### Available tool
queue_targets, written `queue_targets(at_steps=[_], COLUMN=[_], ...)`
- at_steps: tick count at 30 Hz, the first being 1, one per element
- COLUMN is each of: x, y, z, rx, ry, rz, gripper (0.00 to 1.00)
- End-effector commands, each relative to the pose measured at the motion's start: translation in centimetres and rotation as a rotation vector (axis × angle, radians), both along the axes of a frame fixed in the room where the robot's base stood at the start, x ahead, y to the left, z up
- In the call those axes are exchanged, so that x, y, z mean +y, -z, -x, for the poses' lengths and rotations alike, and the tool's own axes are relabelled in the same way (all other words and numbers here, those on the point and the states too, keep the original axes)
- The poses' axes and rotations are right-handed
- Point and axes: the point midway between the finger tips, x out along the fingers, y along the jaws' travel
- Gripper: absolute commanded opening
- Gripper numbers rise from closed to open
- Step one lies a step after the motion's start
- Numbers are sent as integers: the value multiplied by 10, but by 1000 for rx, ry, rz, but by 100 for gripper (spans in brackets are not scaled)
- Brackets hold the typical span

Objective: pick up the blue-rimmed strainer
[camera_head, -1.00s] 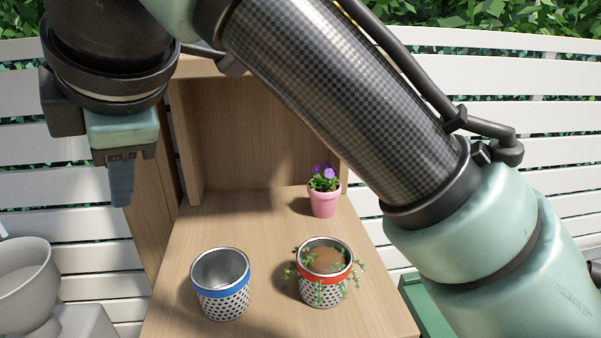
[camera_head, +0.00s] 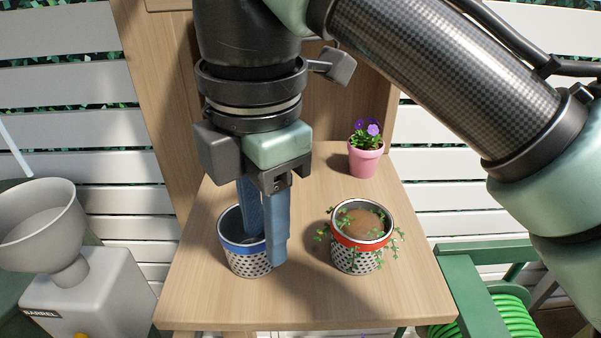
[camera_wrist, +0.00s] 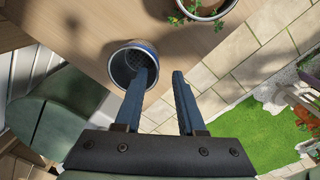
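The blue-rimmed strainer (camera_head: 233,248) is a perforated metal pot with a blue band. It stands upright on the wooden bench, left of the red-rimmed one. My gripper (camera_head: 263,240) points down at it and partly hides its right side in the head view. In the wrist view the strainer (camera_wrist: 121,67) looks empty, and the two blue fingers of my gripper (camera_wrist: 160,75) are spread apart. The left finger overlaps the strainer's opening and the right finger is outside its rim. I cannot tell whether either finger touches the wall.
A red-rimmed strainer (camera_head: 358,258) with soil and trailing plants stands close on the right. A pink flower pot (camera_head: 364,160) is behind it. A grey funnel machine (camera_head: 85,290) stands left of the bench (camera_head: 300,312). A green hose (camera_head: 492,315) lies at lower right.

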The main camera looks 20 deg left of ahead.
Motion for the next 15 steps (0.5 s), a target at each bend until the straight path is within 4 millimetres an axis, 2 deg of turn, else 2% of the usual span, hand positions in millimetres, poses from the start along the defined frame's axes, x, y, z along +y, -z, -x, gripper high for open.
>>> queue_targets(at_steps=[10, 15], x=[6, 7], y=[41, 52], z=[-2, -3], rx=[2, 0], ry=[1, 0], rz=[1, 0], gripper=[39, 39])
